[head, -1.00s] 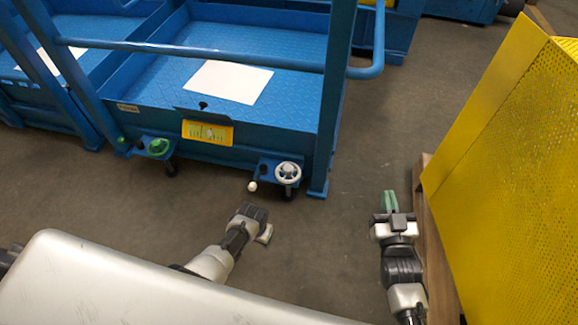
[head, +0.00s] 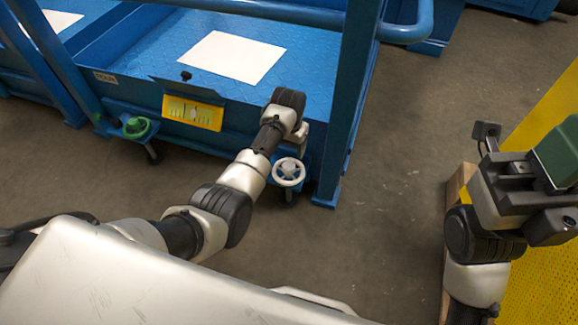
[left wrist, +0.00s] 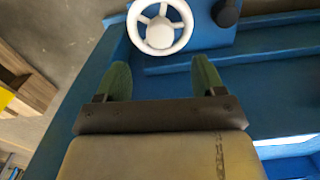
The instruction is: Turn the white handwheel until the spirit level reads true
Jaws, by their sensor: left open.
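The white handwheel (head: 288,172) is on a blue bracket at the front right corner of the blue platform; it also shows in the left wrist view (left wrist: 160,27). My left gripper (left wrist: 162,76) is open, its two green fingers apart and empty, with the handwheel just beyond their tips. In the head view my left wrist hides most of that gripper, above the wheel. The spirit level (head: 193,112) is a yellow panel on the platform's front edge; its bubble is too small to read. My right gripper (head: 560,155) is at the right edge, partly cut off.
A green handwheel (head: 137,127) is at the platform's left corner. A white sheet (head: 235,57) lies on the platform. A blue post (head: 345,110) stands just right of the white wheel. Yellow perforated panelling (head: 545,105) is at right. The floor between is clear.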

